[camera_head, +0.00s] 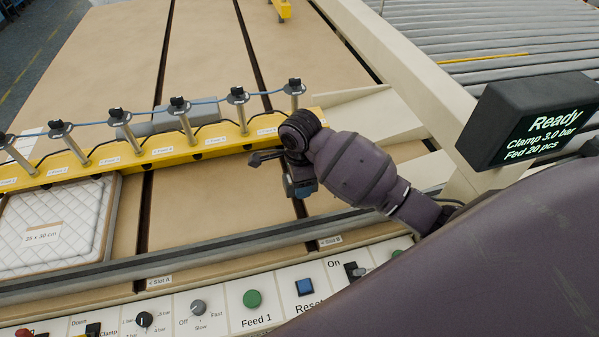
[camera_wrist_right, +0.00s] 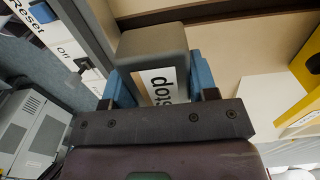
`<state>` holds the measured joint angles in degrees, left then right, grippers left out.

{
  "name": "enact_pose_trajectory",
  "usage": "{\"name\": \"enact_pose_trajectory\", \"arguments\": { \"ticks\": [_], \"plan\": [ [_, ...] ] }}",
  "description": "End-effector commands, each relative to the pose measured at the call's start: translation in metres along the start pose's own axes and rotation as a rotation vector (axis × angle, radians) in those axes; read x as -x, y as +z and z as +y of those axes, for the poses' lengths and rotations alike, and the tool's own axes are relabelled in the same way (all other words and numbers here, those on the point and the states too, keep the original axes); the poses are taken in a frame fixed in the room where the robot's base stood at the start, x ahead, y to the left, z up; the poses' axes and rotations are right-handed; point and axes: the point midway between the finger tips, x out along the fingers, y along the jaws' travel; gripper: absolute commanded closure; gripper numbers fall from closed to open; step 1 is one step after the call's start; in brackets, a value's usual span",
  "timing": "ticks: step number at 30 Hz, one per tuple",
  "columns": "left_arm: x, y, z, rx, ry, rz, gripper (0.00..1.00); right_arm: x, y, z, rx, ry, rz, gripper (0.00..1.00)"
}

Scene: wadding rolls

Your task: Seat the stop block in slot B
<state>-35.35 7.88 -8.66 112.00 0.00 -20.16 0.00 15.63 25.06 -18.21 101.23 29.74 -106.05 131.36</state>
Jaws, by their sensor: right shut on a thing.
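The stop block (camera_wrist_right: 152,42) is dark grey with a white "Stop" label and fills the middle of the right wrist view. My right gripper (camera_wrist_right: 160,84) is shut on it, a blue finger on each side. In the head view my right gripper (camera_head: 301,186) hangs over the brown table at slot B (camera_head: 299,208), a dark groove; the arm mostly hides the block there. In the right wrist view a dark groove (camera_wrist_right: 215,14) passes just beyond the block. I cannot tell the block's height above the table. My left gripper is not in view.
A yellow clamp beam (camera_head: 160,153) with several posts crosses behind the gripper. A grey rail (camera_head: 220,244) and the control panel (camera_head: 228,308) lie in front. A quilted pad (camera_head: 55,228) lies left, beyond slot A (camera_head: 143,215). The display (camera_head: 530,118) reads Ready.

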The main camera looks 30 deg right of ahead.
Motion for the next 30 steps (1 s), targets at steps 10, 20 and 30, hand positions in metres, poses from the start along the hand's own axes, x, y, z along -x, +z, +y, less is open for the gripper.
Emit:
{"name": "enact_pose_trajectory", "arguments": {
  "ticks": [10,20,30],
  "plan": [
    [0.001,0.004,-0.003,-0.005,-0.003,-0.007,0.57,-0.021,0.000,0.000,0.001,0.001,0.001,0.86],
    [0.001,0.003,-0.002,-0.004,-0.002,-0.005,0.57,-0.047,0.000,0.000,0.001,0.000,0.001,0.86],
    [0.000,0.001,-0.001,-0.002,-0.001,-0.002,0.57,-0.064,0.000,0.000,0.000,0.000,-0.001,0.86]
  ]
}}
